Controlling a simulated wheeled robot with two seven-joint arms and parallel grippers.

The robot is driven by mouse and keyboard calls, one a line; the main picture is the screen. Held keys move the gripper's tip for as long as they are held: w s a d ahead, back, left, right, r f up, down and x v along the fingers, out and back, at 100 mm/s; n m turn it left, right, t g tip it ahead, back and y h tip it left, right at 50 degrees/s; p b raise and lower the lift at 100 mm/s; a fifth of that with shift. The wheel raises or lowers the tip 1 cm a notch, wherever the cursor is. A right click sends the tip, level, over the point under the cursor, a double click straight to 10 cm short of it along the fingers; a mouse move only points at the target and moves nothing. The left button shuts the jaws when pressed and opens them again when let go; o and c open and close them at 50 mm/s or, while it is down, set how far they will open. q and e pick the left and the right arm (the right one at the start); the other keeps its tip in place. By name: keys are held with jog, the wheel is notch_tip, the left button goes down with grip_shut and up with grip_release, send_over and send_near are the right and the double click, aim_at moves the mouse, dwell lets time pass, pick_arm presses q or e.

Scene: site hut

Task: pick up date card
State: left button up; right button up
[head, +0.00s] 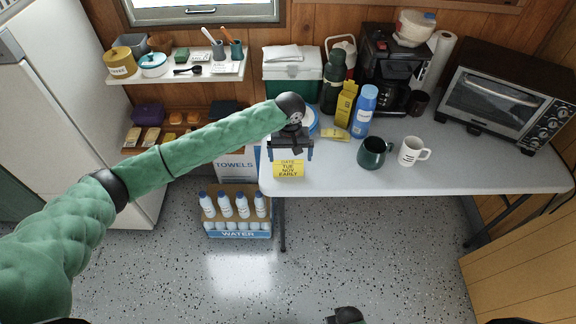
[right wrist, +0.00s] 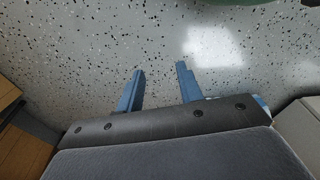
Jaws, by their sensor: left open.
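The date card (head: 289,170) is a small yellow card with dark print reading "DATE TUE NOT EARLY". It is at the left front edge of the white table. My left gripper (head: 291,155) reaches in from the left and points down just behind and above the card, with its blue fingers apart on either side. I cannot tell whether the fingers touch the card. My right gripper (right wrist: 158,88) shows in the right wrist view over the speckled floor, its two blue fingers apart with nothing between them.
The white table (head: 460,170) also holds a dark green mug (head: 373,153), a white mug (head: 413,151), a blue bottle (head: 364,110), a yellow carton (head: 345,104) and a toaster oven (head: 495,100). A water crate (head: 238,233) stands on the floor. The table's front middle is clear.

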aim_at(288, 160)
pick_arm(q)
jog(key=shift+w+a+r, duration=0.35)
jog(key=shift+w+a, duration=0.1)
jog(key=shift+w, duration=0.1)
notch_tip(288, 160, down, 2)
jog(key=shift+p, duration=0.5)
jog(key=shift+f, duration=0.5)
notch_tip(288, 160, down, 4)
jog(key=p, duration=0.2)
jog(key=shift+w+p, duration=0.1)
jog(key=shift+p, duration=0.2)
jog(key=shift+f, duration=0.4)
jog(key=c, duration=0.6)
pick_arm(e)
jog(key=s+d+f, duration=0.3)
jog(key=f, duration=0.4)
jog(key=shift+f+t, duration=0.3)
